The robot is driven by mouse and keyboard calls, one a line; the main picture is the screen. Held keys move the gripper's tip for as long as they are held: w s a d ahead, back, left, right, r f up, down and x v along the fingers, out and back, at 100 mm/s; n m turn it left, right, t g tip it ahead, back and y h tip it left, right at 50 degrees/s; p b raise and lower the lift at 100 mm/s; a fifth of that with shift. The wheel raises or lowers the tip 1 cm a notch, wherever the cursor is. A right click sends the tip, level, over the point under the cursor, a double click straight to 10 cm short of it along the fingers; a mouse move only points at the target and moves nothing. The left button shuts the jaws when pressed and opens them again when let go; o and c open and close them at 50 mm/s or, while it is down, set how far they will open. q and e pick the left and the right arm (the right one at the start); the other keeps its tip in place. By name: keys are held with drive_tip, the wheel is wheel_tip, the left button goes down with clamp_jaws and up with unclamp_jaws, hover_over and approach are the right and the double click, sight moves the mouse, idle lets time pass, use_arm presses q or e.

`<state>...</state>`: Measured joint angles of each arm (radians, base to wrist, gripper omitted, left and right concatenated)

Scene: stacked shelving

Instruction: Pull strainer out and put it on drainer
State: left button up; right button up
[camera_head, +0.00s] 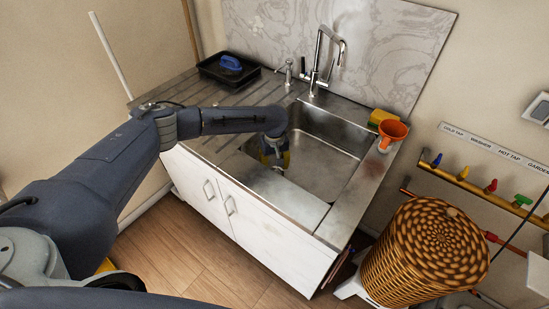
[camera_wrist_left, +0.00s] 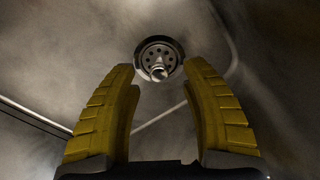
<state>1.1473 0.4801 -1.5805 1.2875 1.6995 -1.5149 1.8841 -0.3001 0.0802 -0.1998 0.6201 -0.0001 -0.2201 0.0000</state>
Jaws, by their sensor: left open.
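The strainer (camera_wrist_left: 158,60) is a round metal disc with holes and a small central knob. In the left wrist view it sits in the floor of the metal sink (camera_head: 327,165), ahead of my fingertips. My left gripper (camera_wrist_left: 160,75) has two yellow ridged fingers, spread apart with nothing between them; the strainer lies just beyond the tips. In the head view my left gripper (camera_head: 274,160) reaches down into the left part of the sink, and the strainer is hidden there. The ribbed steel drainer (camera_head: 180,88) lies left of the basin. My right gripper is not in view.
A black tray (camera_head: 228,72) with a blue-handled item stands on the drainer's back. A tap (camera_head: 320,62) rises behind the basin. An orange funnel (camera_head: 391,131) and a yellow sponge (camera_head: 380,117) sit at the right rim. A wicker basket (camera_head: 425,250) stands at right.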

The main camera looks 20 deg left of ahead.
use_arm(q)
drive_tip(key=shift+f, duration=1.1)
clamp_jaws()
